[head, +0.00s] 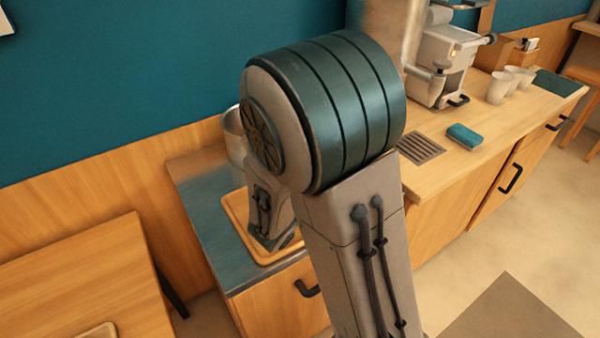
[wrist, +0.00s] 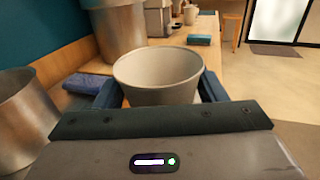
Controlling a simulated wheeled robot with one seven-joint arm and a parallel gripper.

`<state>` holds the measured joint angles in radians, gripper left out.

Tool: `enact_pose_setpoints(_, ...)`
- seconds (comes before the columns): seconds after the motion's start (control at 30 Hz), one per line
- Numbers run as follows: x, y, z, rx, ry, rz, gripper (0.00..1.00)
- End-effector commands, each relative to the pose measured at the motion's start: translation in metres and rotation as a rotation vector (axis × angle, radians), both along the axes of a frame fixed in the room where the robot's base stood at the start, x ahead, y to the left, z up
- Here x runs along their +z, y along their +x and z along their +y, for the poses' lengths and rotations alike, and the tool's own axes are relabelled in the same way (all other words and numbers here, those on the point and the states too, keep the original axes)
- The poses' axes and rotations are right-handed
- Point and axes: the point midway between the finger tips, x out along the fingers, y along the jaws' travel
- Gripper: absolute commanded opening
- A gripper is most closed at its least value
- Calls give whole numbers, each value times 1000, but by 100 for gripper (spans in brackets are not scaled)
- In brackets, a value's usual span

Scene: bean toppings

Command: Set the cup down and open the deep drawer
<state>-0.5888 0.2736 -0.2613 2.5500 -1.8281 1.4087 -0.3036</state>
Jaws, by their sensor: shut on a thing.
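A white cup (wrist: 160,84) stands upright between the fingers of my gripper (wrist: 160,92) in the wrist view, and the gripper is shut on it. In the head view my arm hides the cup and the fingers. A cabinet front with a black handle (head: 307,289) shows below the left, metal-topped counter (head: 215,225). It looks like a closed drawer or door; I cannot tell if it is the deep drawer. Another front with a black handle (head: 511,178) is at the right and looks closed.
A wooden tray (head: 236,215) lies on the metal counter. A metal container (head: 232,130) stands behind it; another (wrist: 25,120) is left of the cup. A coffee machine (head: 440,65), several cups (head: 497,87) and a blue sponge (head: 464,135) occupy the right counter. A wooden table (head: 80,285) is at left.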

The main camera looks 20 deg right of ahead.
Motion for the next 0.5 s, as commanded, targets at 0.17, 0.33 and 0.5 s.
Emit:
enact_pose_setpoints(0.17,-19,21,23,6,-1,0,37)
enact_pose_setpoints(0.33,-37,41,45,5,-1,0,37)
enact_pose_setpoints(0.5,-50,56,62,4,0,-1,37)
